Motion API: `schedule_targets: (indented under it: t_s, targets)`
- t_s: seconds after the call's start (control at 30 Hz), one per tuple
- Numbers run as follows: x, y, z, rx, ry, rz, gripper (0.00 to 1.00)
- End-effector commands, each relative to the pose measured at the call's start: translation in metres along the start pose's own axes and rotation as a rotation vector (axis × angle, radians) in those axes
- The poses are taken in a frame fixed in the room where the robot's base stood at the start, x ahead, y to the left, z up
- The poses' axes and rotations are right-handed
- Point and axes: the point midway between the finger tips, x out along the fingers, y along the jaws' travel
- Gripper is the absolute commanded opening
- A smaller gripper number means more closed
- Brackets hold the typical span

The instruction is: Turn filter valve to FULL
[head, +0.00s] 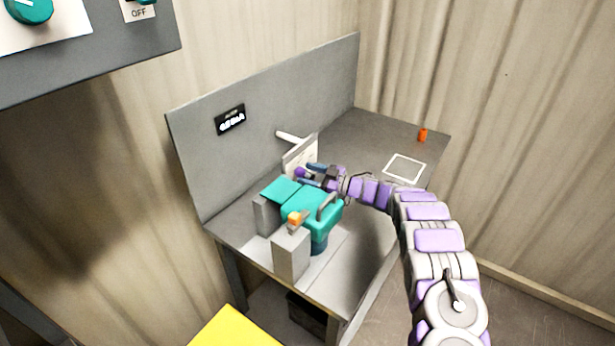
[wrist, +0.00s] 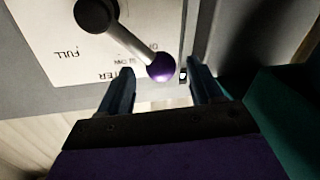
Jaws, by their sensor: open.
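The filter valve's lever (wrist: 134,42) is a grey rod running from a black hub (wrist: 94,14) to a purple ball knob (wrist: 160,66) in the wrist view. It is mounted on a white label plate (wrist: 55,45), where "FULL" reads upside down at the left. Part of the other lettering is hidden behind a finger. My gripper (wrist: 158,70) is open, its blue fingertips on either side of the knob, with visible gaps. In the head view the plate (head: 297,153) stands on the bench behind the teal machine, and my gripper (head: 314,172) is at its face.
A teal pump-like machine (head: 312,204) with grey blocks stands close in front of my gripper. The grey bench (head: 368,135) has a back panel (head: 290,105) with a small display (head: 230,119). An orange item (head: 423,134) and a white square outline (head: 404,168) are on the clearer right side.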

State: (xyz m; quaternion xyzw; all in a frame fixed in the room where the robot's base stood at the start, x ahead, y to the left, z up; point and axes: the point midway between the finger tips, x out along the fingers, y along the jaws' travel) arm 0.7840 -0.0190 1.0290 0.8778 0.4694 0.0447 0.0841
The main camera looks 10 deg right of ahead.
Motion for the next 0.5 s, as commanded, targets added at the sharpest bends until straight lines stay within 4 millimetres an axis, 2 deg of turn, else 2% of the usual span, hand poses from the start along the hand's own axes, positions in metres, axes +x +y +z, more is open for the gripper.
schedule_targets:
  t_s: [0.13, 0.4, 0.5]
  targets:
    - [0.0081, -0.0003, -0.0007, -0.001, 0.003, -0.001, 0.64]
    - [0.0092, -0.0001, -0.0008, -0.001, 0.002, 0.0, 0.64]
    - [0.0091, -0.0001, -0.0006, 0.0, 0.002, 0.0, 0.56]
